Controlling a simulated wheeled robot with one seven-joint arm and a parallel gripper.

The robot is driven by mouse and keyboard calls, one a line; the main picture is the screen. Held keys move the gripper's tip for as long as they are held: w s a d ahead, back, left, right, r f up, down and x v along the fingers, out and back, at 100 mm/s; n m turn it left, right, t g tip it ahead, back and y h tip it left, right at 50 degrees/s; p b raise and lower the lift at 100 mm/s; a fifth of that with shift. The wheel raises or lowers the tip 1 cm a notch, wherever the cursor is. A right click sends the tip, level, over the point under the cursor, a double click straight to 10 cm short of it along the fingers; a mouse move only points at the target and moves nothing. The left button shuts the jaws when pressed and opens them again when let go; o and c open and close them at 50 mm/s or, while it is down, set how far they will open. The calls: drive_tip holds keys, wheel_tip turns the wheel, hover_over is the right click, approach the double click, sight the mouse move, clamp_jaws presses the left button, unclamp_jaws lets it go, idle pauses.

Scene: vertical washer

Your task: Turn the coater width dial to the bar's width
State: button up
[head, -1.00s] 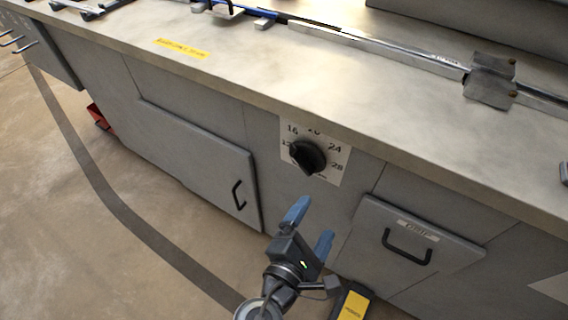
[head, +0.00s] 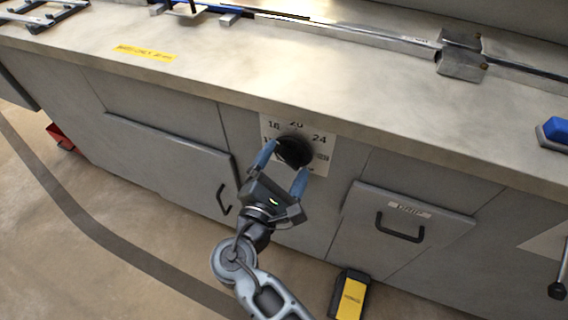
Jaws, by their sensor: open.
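The black width dial (head: 295,151) sits on a white scale plate (head: 322,141) on the grey cabinet front, under the worktop edge. The numbers 16, 20 and 24 show above and beside it; the lower marks are partly hidden or too small to read. My gripper (head: 283,165) is open, with one blue finger at the dial's left and the other at its lower right. I cannot tell whether the fingers touch the dial. The dial's pointer direction is unclear. A metal bar (head: 350,36) lies along the back of the worktop; its width cannot be read.
The worktop (head: 200,77) runs above the dial. A drawer with a black handle (head: 400,228) is to the right, and a door with a handle (head: 223,199) to the left. A yellow-and-black object (head: 351,294) stands on the floor below.

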drive_tip(key=shift+c, duration=0.2)
drive_tip(key=c, duration=1)
drive_tip(key=shift+f+m+b, duration=0.15)
drive_tip(key=shift+m+b, duration=0.15)
drive_tip(key=shift+b, duration=0.05)
drive_tip(key=shift+m+b, duration=3.75)
drive_tip(key=shift+m, duration=0.85)
drive_tip(key=o, duration=1)
